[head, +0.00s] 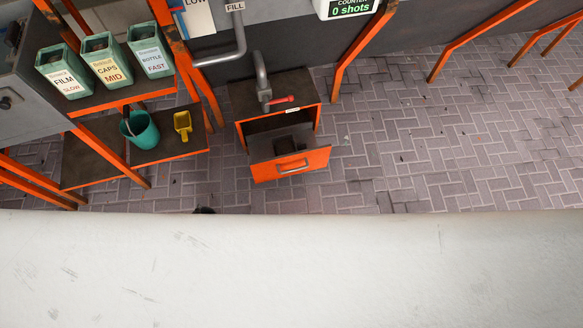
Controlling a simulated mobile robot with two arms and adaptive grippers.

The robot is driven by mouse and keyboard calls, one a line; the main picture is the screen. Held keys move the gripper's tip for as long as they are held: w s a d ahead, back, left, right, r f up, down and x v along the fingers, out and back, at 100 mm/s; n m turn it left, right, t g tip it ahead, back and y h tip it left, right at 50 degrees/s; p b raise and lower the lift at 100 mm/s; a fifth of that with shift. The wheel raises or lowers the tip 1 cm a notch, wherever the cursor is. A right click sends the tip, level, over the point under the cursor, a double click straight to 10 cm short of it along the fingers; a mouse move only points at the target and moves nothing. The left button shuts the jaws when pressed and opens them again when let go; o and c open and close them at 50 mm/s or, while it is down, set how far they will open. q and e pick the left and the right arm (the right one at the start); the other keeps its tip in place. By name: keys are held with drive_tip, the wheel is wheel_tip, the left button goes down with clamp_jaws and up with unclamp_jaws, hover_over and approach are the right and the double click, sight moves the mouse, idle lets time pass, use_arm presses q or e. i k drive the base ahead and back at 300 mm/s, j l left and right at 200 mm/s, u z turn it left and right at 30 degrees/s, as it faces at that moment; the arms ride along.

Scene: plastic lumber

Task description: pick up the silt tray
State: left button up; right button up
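No label reading silt tray can be made out. An orange-fronted drawer (291,166) stands pulled out of a low dark-topped cabinet (289,86) under a grey pipe. It has a small pale label and handle on its front. A small dark block or box (288,144) sits inside it, and its details are too dark to tell. I cannot tell whether the drawer or the dark box is the silt tray. Neither of my grippers shows in the head view. A large pale surface fills the lower part and hides what lies beneath.
A grey pipe (262,78) with a red lever (283,100) stands at the cabinet. At left, a shelf holds labelled green bins (108,62); below are a teal bucket (146,131) and yellow scoop (183,124). Orange posts (352,50) stand behind. Brick floor (450,150) at right is clear.

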sight(284, 145)
drive_tip(key=k+l+u, duration=0.2)
drive_tip(key=u, duration=0.3)
drive_tip(key=k+l+u, duration=0.2)
drive_tip(key=u, duration=0.3)
drive_tip(key=k+l+u, duration=0.15)
drive_tip(key=k+u, duration=0.15)
drive_tip(key=u, duration=0.2)
drive_tip(key=i+l+z, duration=0.1)
drive_tip(key=z, duration=0.4)
drive_tip(key=i+l+z, duration=0.2)
drive_tip(key=z, duration=0.3)
